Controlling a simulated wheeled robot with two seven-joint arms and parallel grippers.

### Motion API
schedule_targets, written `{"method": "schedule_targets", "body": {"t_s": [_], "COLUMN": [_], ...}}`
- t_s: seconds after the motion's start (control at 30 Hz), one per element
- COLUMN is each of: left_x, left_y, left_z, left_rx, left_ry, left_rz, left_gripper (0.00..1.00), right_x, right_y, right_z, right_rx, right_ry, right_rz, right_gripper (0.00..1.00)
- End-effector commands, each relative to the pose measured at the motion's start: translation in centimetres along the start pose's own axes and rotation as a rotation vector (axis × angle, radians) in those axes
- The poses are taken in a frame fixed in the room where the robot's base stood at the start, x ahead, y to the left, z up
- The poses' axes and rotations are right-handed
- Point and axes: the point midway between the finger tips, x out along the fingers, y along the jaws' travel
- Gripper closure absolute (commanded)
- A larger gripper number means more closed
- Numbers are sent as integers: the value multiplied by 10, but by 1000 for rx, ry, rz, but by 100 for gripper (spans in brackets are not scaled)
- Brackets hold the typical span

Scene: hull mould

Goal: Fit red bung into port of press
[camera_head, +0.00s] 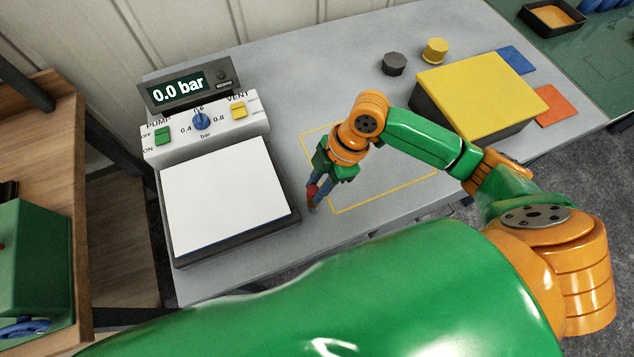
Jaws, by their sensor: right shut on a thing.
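The press (226,198) stands at the left of the bench, with a white flat top on a dark base and a control panel behind it. Its display reads 0.0 bar. My right gripper (314,194) points down just right of the press's right side, shut on a small red bung (311,191). The bung is mostly covered by the fingers, and a brownish tip shows below it. The gap between bung and press looks small; I cannot tell whether they touch. The port is not visible from here. My left gripper is out of view.
A yellow-topped dark box (481,95) stands at the right. A grey knob-like cap (395,64) and a yellow one (435,50) stand behind it. Blue and orange flat squares lie beside it. A yellow outline (385,196) marks bare bench under my right arm.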

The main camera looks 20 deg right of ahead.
Motion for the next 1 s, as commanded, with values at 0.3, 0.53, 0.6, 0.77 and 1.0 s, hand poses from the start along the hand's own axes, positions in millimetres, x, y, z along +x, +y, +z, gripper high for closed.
{"method": "schedule_targets", "body": {"t_s": [0.3, 0.53, 0.6, 0.77, 1.0], "left_x": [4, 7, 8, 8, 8], "left_y": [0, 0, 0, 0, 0], "left_z": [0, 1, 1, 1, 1], "left_rx": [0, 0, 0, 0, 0], "left_ry": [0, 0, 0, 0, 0], "left_rz": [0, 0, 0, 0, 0], "left_gripper": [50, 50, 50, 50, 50], "right_x": [8, 13, 15, 15, 15], "right_y": [0, 0, 0, 0, 0], "right_z": [4, 6, 6, 6, 6], "right_rx": [0, 0, 0, 0, 0], "right_ry": [-1, 0, 0, 0, 0], "right_rz": [0, 1, 1, 1, 0], "right_gripper": [100, 100, 100, 44, 36]}}
